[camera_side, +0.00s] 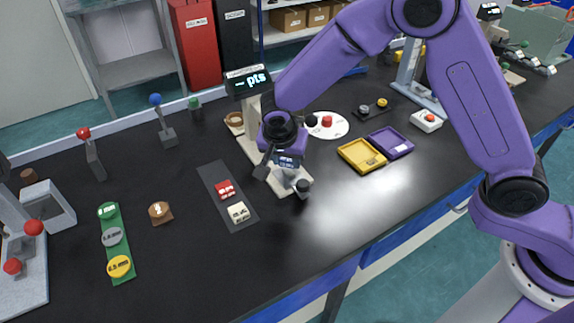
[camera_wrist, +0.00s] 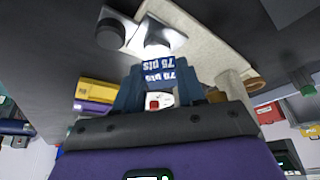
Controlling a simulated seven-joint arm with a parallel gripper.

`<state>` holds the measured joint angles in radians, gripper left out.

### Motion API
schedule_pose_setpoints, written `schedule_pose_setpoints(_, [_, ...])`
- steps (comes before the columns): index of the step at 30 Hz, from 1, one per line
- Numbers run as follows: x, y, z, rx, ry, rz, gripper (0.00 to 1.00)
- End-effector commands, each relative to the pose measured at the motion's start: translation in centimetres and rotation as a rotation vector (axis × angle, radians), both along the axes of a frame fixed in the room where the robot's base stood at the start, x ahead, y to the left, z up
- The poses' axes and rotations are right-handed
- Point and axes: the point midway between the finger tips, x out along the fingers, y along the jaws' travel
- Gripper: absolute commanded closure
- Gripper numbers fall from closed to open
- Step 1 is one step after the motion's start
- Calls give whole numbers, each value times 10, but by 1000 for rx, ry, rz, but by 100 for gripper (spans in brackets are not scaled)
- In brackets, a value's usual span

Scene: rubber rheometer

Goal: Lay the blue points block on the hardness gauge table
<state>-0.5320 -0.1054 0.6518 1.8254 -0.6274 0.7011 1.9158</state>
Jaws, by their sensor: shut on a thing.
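The blue points block (camera_wrist: 158,70), marked "75 pts", is between the fingertips of my gripper (camera_wrist: 158,82) in the wrist view. In the side view my gripper (camera_side: 286,163) is low over the front of the hardness gauge, with the blue block (camera_side: 287,161) partly hidden. The gauge has a pale base (camera_side: 283,190) and a display (camera_side: 247,80) reading "-- pts".
A dark-topped knob (camera_side: 304,187) stands close beside the gauge table. A dark mat (camera_side: 213,178) to the left bears a red block (camera_side: 225,189) and a cream block (camera_side: 238,212). Yellow (camera_side: 362,155) and purple (camera_side: 391,143) trays lie to the right.

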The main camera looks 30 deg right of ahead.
Motion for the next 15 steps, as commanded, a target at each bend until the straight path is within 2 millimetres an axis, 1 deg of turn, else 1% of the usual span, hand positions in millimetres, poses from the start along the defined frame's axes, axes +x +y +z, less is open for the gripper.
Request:
schedule_pose_setpoints(1, [-1, -1, -9, -4, 5, 0, 90])
schedule_pose_setpoints(3, [-1, -1, -19, -4, 4, 0, 90])
schedule_pose_setpoints(6, [-1, -1, -26, -2, 4, -1, 90])
schedule_pose_setpoints(15, [-1, -1, -28, -1, 2, -1, 90])
